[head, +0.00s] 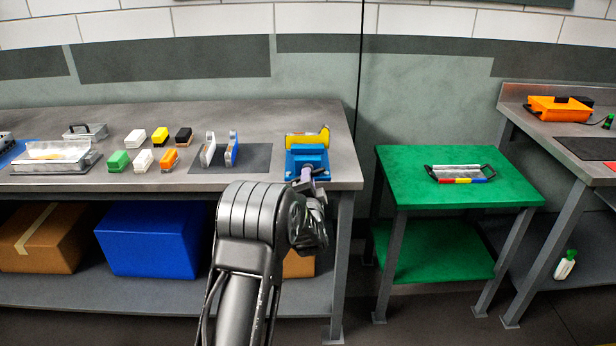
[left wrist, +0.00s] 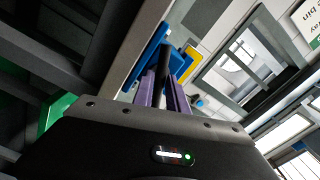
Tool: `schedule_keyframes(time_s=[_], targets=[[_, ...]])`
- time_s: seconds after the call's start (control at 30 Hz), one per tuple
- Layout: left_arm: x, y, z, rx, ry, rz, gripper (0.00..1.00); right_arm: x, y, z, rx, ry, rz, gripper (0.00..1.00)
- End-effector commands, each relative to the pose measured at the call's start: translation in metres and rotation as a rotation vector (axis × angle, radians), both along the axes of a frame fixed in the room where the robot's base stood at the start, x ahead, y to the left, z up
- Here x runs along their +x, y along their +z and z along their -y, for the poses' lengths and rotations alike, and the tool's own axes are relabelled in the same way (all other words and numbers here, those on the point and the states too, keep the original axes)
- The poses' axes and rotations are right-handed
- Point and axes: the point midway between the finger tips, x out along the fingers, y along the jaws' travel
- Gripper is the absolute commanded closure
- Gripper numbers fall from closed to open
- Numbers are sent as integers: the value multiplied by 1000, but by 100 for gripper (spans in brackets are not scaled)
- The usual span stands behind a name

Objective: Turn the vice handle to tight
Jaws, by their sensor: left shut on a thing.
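The blue vice (head: 308,160) stands at the right front corner of the grey workbench, with a yellow piece (head: 308,138) at its top. My left gripper (head: 307,178) is at the front of the vice, at the bench's edge. In the left wrist view its purple fingers (left wrist: 165,92) are shut around the dark handle bar (left wrist: 164,62), with the blue vice (left wrist: 152,58) and the yellow piece (left wrist: 205,74) beyond. The handle is mostly hidden by my gripper in the head view. My right gripper is not in view.
A blue bin (head: 152,240) is on the shelf below. A green table (head: 450,200) with a tray (head: 458,172) stands to the right, across a gap.

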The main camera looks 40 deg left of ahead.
Motion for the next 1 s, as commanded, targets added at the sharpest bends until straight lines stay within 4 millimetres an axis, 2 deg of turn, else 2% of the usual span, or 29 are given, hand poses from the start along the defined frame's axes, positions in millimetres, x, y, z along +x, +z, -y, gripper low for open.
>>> schedule_keyframes(time_s=[0.33,0.7,1.0], targets=[[0,2,0,40,-1,-30,100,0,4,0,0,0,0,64],[1,1,1,301,-1,-228,100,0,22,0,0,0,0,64],[0,0,0,317,0,-240,100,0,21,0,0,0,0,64]])
